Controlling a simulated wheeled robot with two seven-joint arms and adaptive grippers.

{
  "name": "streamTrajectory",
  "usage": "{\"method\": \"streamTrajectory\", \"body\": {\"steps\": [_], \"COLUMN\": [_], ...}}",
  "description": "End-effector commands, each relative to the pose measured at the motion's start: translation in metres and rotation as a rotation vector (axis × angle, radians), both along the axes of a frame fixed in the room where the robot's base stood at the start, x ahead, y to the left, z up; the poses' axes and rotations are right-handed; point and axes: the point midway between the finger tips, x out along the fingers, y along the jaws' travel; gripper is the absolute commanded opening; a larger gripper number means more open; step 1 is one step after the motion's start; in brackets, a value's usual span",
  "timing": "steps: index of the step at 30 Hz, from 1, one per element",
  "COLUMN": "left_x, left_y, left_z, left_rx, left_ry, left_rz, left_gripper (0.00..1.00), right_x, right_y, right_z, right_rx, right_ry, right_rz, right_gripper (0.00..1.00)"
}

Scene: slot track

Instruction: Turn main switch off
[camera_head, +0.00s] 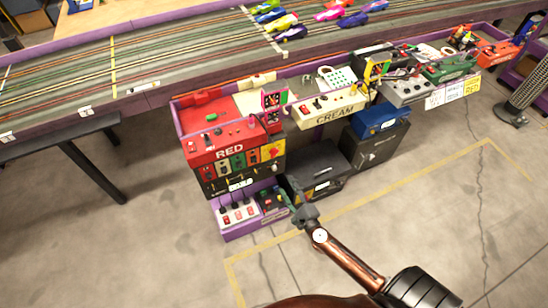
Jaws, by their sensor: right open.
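A low purple box (236,236) stands on the floor below the red control station. In its left part is a white panel with several red switches (238,214). In its right part is a small dark unit (269,200) with green and red spots. I cannot tell which of these is the main switch, or its position. My right gripper (294,207) is at the right end of the purple box, close beside the dark unit. It is open and appears empty; whether it touches the unit is unclear. My left gripper is not in view.
The slot track (180,62) with several colourful cars runs across the top. Red (215,135) and cream (330,112) control stations hang along its edge. A black case (318,172) stands right behind my right gripper. The concrete floor in front is clear, marked with yellow tape (400,183).

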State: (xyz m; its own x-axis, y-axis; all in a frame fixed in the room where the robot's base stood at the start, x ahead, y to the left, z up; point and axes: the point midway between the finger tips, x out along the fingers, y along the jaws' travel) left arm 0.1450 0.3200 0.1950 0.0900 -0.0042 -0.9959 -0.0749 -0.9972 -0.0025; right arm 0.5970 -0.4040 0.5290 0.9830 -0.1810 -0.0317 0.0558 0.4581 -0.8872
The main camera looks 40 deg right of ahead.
Motion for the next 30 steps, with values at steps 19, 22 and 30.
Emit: {"method": "streamTrajectory", "body": {"steps": [19, 22, 30], "left_x": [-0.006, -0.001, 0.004], "left_y": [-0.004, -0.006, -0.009], "left_z": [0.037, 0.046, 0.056], "left_rx": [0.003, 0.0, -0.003], "left_ry": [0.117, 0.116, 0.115], "left_rz": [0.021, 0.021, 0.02], "left_gripper": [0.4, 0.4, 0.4], "right_x": [0.089, 0.099, 0.11], "right_y": [-0.027, -0.029, -0.032], "right_z": [0.054, 0.053, 0.055], "right_rx": [0.293, 0.294, 0.294], "right_ry": [-0.093, -0.093, -0.093], "right_rz": [-0.057, -0.058, -0.059], "right_gripper": [0.54, 0.54, 0.54]}}
